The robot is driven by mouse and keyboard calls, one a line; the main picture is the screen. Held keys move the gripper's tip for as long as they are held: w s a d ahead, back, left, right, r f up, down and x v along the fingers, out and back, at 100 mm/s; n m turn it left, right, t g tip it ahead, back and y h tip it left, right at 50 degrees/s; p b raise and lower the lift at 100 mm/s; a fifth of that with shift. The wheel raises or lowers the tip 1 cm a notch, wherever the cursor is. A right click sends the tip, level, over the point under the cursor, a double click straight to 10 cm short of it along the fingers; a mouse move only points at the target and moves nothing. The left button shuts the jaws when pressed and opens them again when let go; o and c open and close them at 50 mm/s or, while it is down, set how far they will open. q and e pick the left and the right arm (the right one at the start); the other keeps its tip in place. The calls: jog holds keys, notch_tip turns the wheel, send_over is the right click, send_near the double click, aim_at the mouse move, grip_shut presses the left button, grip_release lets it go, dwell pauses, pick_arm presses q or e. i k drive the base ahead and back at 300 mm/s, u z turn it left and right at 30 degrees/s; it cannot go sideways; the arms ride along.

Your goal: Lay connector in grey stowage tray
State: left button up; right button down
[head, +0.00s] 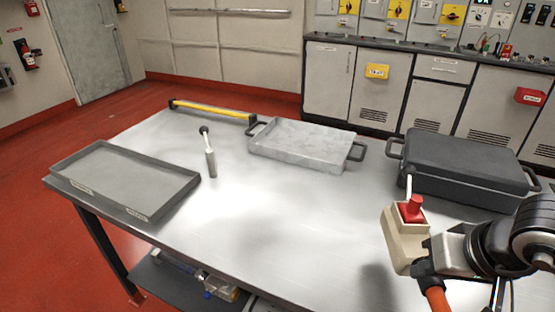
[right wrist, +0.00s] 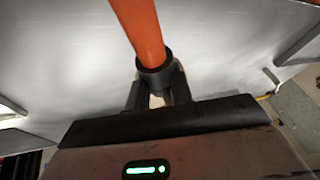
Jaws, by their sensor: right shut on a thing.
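The connector (head: 402,240) has a beige block body with a red top and an orange cable or handle. My right gripper (head: 432,264) is shut on it, above the near right of the metal table. In the right wrist view my gripper (right wrist: 157,95) closes around the black collar at the base of the orange part (right wrist: 138,28); the beige body does not show there. A flat grey tray (head: 150,213) with small labels on its rim lies at the table's left end, empty, well away from my right gripper. My left gripper is not in view.
A lighter grey tray with black handles (head: 295,160) stands at the back middle, empty. A black lidded case (head: 465,170) stands at the right. A yellow bar (head: 213,111) lies along the back edge. The table's middle is clear.

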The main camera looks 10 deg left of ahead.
aim_at(123, 177)
jog(key=k, duration=1.05)
jog(key=u, duration=0.75)
jog(key=i, duration=0.6)
jog(key=u, duration=1.2)
jog(key=i, duration=1.15)
jog(key=z, duration=0.65)
jog(key=i, duration=0.85)
jog(key=z, duration=0.7)
